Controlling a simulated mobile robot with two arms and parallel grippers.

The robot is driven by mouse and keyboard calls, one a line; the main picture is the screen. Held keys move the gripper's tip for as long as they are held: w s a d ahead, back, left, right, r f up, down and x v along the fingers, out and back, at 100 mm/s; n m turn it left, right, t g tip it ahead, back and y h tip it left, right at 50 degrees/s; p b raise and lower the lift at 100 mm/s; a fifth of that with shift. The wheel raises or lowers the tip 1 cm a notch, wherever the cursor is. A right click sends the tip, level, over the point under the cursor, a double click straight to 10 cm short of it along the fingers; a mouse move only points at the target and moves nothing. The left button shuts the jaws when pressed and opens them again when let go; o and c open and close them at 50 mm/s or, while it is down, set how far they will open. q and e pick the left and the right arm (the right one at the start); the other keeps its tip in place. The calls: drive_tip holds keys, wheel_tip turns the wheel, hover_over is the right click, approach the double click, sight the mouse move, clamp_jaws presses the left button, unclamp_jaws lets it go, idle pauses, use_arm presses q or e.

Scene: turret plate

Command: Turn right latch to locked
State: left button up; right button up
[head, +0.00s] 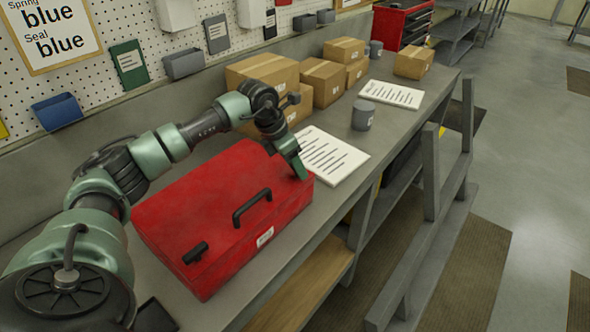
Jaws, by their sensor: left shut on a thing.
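A red toolbox (222,207) lies on the grey workbench with its lid closed. A black handle (251,207) is on its front side. The left latch (195,252), a short black bar, shows at the near left end of the front. My left gripper (300,172) reaches down from above to the right end of the front, where the right latch sits. It is shut on the right latch, which the fingers hide, so its angle cannot be told. My right gripper is out of view.
Cardboard boxes (262,70) stand behind my left wrist. A printed sheet (328,155) lies close right of the toolbox, with a grey canister (363,115) beyond it. A pegboard (150,50) with holders runs along the back. Open floor lies at right.

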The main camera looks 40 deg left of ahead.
use_arm(q)
drive_tip(key=m+h+b, duration=0.1)
drive_tip(key=m, duration=0.1)
drive_tip(key=shift+w+a+m+g, duration=0.1)
drive_tip(key=shift+w+m+g, duration=0.05)
drive_tip(key=shift+m+g, duration=0.2)
drive_tip(key=m+g+h+b, duration=0.1)
drive_tip(key=m, duration=0.2)
drive_tip(key=shift+w+a+m+b, duration=0.1)
drive_tip(key=shift+w+m+b, duration=0.05)
drive_tip(key=shift+m+b, duration=0.2)
drive_tip(key=m+g, duration=0.1)
drive_tip(key=m, duration=0.2)
drive_tip(key=shift+w+m+b, duration=0.15)
drive_tip(key=shift+m+b, duration=0.15)
drive_tip(key=shift+b, duration=0.05)
drive_tip(key=shift+w+r+m+g+h, duration=0.15)
drive_tip(key=shift+m+g, duration=0.25)
drive_tip(key=shift+m, duration=0.45)
drive_tip(key=shift+s+f+m+g+h, duration=0.15)
drive_tip(key=shift+m+g, duration=0.2)
drive_tip(key=shift+m, duration=0.5)
drive_tip(key=shift+w+a+r+b, duration=0.1)
drive_tip(key=shift+b, duration=0.2)
drive_tip(key=o, duration=1.4)
